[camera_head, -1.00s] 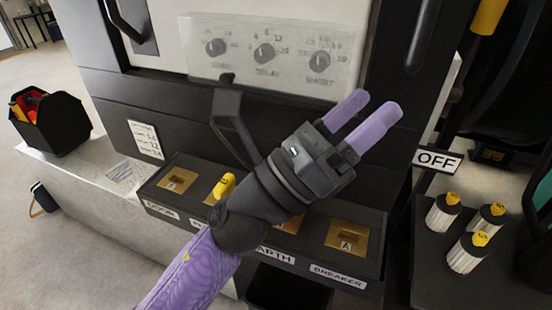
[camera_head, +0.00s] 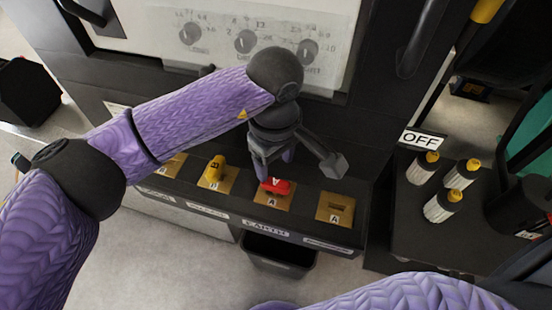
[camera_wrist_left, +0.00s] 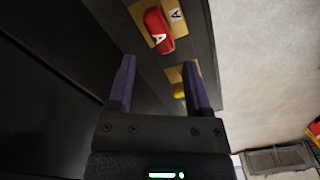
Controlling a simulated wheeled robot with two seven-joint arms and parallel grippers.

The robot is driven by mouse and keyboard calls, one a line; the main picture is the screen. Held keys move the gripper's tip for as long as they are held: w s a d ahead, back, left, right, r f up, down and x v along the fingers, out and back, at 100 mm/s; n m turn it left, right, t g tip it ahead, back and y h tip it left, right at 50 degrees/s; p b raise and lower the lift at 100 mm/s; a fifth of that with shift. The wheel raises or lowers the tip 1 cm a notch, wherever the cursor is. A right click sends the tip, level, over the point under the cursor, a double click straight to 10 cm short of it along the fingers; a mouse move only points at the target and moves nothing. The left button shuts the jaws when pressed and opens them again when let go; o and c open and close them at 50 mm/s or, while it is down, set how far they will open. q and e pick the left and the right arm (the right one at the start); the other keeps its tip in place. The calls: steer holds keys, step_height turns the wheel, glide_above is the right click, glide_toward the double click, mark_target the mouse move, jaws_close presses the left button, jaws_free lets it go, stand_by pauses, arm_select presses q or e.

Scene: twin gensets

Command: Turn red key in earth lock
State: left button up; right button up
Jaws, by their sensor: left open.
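The red key (camera_head: 275,186), marked A, sits in the earth lock's brass plate (camera_head: 272,202), above the EARTH label (camera_head: 264,228). In the left wrist view the red key (camera_wrist_left: 159,30) lies just beyond the fingertips, roughly between their lines. My left gripper (camera_head: 274,164) points down just above and behind the key. Its purple fingers (camera_wrist_left: 158,62) are open and empty in the wrist view, apart from the key. My left forearm and wrist hide part of the panel. My right gripper is not in view.
A yellow key (camera_head: 216,169) stands in the lock to the left. The brass lock (camera_head: 336,208) to the right is empty. A black lever (camera_head: 322,152) hangs close beside my left gripper. A black bin (camera_head: 280,258) is below. Several yellow-topped cylinders (camera_head: 441,206) stand at right.

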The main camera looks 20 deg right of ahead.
mark_target(275, 181)
arm_select(q)
steer(key=n+b, duration=0.1)
steer(key=n, duration=0.2)
steer(key=shift+f+b, duration=0.2)
steer(key=shift+b, duration=0.15)
steer(key=n, duration=0.2)
steer(key=shift+f+n, duration=0.2)
steer(key=shift+n, duration=0.5)
step_height(275, 181, down, 5)
steer(key=b, duration=0.5)
steer(key=shift+f+b, duration=0.2)
steer(key=shift+b, duration=0.1)
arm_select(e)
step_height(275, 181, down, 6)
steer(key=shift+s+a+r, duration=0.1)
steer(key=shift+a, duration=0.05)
